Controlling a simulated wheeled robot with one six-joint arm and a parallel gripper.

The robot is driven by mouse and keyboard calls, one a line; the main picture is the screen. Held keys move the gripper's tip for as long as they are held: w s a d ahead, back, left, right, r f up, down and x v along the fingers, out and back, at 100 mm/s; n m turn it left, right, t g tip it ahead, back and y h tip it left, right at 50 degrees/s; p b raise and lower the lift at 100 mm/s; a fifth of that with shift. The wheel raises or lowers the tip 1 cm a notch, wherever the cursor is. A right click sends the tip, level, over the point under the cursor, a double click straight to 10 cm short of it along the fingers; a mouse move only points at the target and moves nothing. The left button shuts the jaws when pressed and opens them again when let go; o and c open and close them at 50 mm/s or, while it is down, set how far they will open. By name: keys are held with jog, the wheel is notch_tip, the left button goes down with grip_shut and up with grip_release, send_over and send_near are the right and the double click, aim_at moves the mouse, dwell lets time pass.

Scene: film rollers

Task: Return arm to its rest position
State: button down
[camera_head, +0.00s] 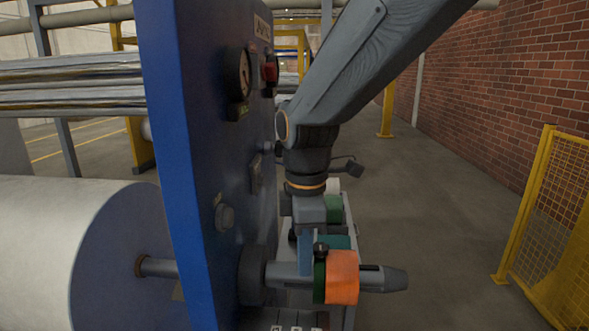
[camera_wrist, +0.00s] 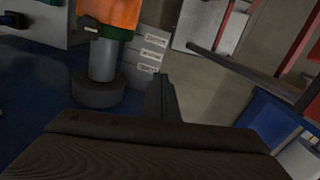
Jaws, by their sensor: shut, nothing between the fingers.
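My arm comes down from the top right of the head view, bent at a joint. My gripper (camera_head: 308,212) points downward beside the blue machine panel (camera_head: 205,150), behind the shaft with the orange collar (camera_head: 342,277). Its fingertips are hidden there. In the wrist view my gripper (camera_wrist: 160,82) shows as dark fingers together, with nothing held. The orange collar (camera_wrist: 109,12) and its grey shaft (camera_wrist: 103,62) stand to the left of the fingers, apart from them in the picture.
A large white roll (camera_head: 45,255) is at the left of the panel. A yellow mesh fence (camera_head: 560,200) and a brick wall (camera_head: 500,80) bound the right side. The grey floor (camera_head: 430,220) between is clear. A gauge (camera_head: 244,72) and a red switch (camera_head: 270,72) stick out from the panel.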

jog(key=s+d+f+m+t+b, duration=0.1)
jog(key=d+f+m+b, duration=0.6)
jog(key=d+f+m, duration=1)
jog(key=shift+s+d+f+m, duration=0.4)
jog(key=shift+s+f+m, duration=0.25)
jog(key=shift+m, duration=0.45)
